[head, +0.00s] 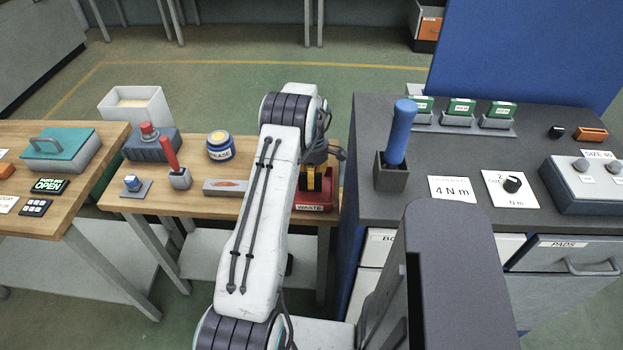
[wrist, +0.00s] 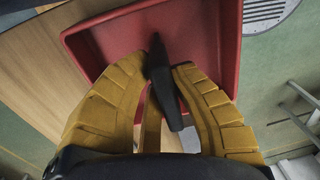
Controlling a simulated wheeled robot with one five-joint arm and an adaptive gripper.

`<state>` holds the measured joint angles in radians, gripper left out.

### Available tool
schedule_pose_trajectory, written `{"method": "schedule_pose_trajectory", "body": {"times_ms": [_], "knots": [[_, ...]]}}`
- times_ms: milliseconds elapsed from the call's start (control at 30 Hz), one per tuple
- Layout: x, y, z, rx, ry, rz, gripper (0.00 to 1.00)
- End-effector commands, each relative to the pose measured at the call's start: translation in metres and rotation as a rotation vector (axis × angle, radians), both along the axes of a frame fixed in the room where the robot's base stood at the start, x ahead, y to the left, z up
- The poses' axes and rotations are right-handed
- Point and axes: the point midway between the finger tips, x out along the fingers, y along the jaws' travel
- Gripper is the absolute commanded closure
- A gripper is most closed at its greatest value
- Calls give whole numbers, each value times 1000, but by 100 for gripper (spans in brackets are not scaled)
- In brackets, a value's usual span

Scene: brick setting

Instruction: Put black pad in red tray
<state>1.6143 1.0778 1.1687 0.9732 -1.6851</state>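The red tray (head: 303,207), marked WASTE, sits at the right end of the lower wooden bench, partly hidden behind my arm. In the wrist view the red tray (wrist: 105,40) fills the upper middle. My gripper (wrist: 164,70) has its yellow fingers closed on a thin black pad (wrist: 168,98), seen nearly edge-on. The pad is over the tray's inside; I cannot tell whether it touches the floor of the tray. In the head view my gripper (head: 315,185) is above the tray, and the held pad is hidden there.
A blue GLASE jar (head: 220,147) and a grey block (head: 225,187) stand left of my arm. The dark bench on the right carries a blue-handled tool (head: 400,132) in a holder near the tray. A small black item (head: 556,132) lies far right.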

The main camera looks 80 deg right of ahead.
Motion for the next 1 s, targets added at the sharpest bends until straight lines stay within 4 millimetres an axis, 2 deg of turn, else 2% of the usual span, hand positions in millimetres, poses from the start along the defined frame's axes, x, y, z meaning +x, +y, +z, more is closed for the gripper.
{"method": "schedule_pose_trajectory", "body": {"times_ms": [33, 233, 600, 1000], "knots": [[0, 0, 0, 0, 0, 0, 77], [0, 0, 0, 0, 0, 0, 60], [0, -1, 5, -1, 0, 0, 60], [0, -6, 58, -6, 1, 0, 60]]}}
